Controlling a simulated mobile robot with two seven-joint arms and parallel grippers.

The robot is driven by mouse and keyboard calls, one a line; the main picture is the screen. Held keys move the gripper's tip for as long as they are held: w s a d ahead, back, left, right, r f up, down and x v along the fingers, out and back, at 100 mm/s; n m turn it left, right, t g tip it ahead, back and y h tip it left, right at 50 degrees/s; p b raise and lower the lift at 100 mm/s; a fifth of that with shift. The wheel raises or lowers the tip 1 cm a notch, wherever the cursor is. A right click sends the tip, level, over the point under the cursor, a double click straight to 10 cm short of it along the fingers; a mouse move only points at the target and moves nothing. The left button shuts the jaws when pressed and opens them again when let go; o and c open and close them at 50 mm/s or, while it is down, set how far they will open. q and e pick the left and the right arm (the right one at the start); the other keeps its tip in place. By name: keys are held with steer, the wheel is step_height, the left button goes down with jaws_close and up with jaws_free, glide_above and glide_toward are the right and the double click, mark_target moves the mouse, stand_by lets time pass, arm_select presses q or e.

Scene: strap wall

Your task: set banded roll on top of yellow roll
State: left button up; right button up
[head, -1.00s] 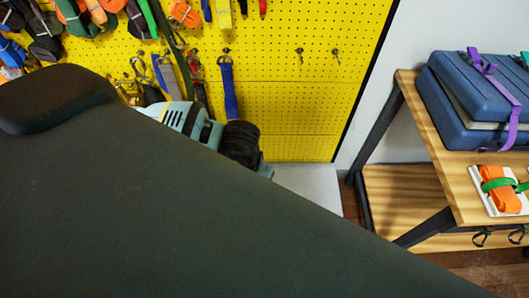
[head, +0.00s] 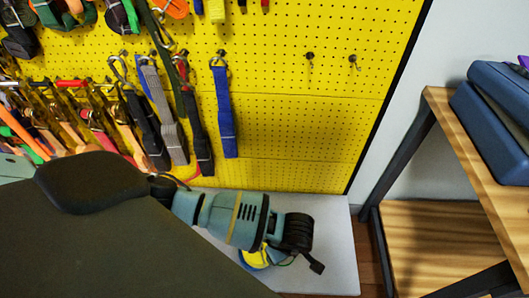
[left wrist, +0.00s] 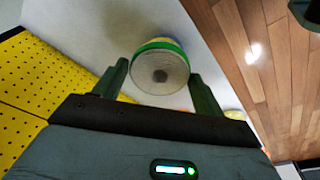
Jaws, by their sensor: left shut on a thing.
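A roll (left wrist: 160,72) with a grey wound end face and a green rim sits between the two fingers of my left gripper (left wrist: 160,88) in the left wrist view. Yellow and blue edges show just behind its green rim. I take it as the banded roll; the gripper is shut on it. In the head view my left gripper (head: 304,250) is over the pale bench top. A yellow and blue shape (head: 257,259) shows partly under my arm there. A small yellow patch (left wrist: 236,114) shows behind the gripper in the wrist view; I cannot tell whether either is the yellow roll.
The yellow pegboard (head: 300,120) with hanging straps stands behind the pale bench top (head: 335,235). A wooden shelf unit (head: 450,120) with a blue case (head: 500,100) stands at the right. My arm covers the lower left.

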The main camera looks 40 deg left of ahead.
arm_select(q)
steer(key=shift+w+d+f+n+b, duration=1.5)
steer(key=shift+d+f+n+b, duration=0.55)
steer(key=shift+f+n, duration=1.55)
steer(key=shift+m+g, duration=0.4)
steer(key=shift+m, duration=0.1)
steer(key=a, duration=0.5)
steer(key=s+a+f+p, duration=0.1)
steer(key=a, duration=0.4)
steer(key=s+a+f, duration=0.1)
steer(key=a, duration=0.4)
steer(key=shift+s+a+f, duration=0.1)
steer(key=shift+a+f, duration=0.15)
steer(key=shift+a, duration=0.15)
steer(key=shift+f, duration=1.75)
